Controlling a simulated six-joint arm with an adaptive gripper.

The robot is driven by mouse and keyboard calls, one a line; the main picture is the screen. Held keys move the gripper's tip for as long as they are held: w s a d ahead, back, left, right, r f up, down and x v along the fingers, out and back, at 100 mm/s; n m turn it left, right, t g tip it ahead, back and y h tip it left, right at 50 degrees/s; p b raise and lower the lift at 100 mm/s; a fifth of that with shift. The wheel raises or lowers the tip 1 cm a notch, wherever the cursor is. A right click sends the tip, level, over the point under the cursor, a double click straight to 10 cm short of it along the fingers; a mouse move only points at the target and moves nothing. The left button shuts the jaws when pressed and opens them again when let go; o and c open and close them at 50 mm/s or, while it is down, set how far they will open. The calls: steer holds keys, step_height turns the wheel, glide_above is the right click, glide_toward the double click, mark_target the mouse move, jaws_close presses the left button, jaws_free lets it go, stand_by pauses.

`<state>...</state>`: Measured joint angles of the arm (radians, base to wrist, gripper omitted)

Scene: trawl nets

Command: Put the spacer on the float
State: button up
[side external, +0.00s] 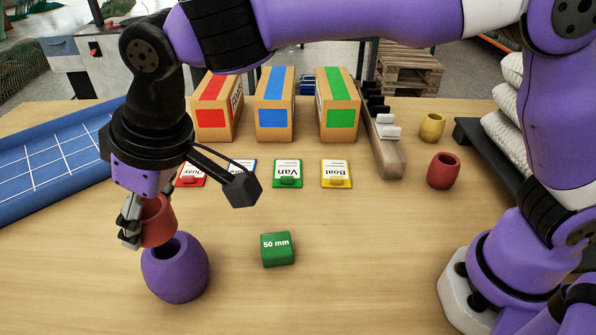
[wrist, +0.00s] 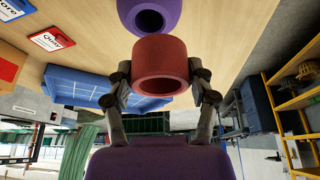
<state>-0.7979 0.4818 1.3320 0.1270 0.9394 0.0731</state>
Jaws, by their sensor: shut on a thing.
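My gripper (side external: 135,222) is shut on a red hollow cylinder (side external: 158,222), which I take to be the spacer. In the wrist view the red spacer (wrist: 160,53) sits between both fingers, its open end facing the camera. The purple barrel-shaped float (side external: 177,278) stands upright on the table with a hole in its top. The spacer is over the rear left part of the float's top in the side view, slightly tilted; I cannot tell whether they touch. The float (wrist: 152,14) also shows past the spacer in the wrist view.
A green "50 mm" block (side external: 277,249) lies right of the float. Cards, including a green "Van" card (side external: 288,173), lie behind it, before several striped boxes. A red hollow piece (side external: 443,171) and a yellow one (side external: 432,127) stand at right. A blue gridded tray (side external: 55,160) is at left.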

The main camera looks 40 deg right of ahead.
mark_target(169, 247)
steer(key=shift+w+d+f, duration=0.25)
steer(key=shift+w+f, duration=0.3)
steer(key=shift+w, duration=0.2)
steer(key=shift+f, duration=1.95)
steer(key=o, duration=1.1)
steer(key=shift+f, duration=0.1)
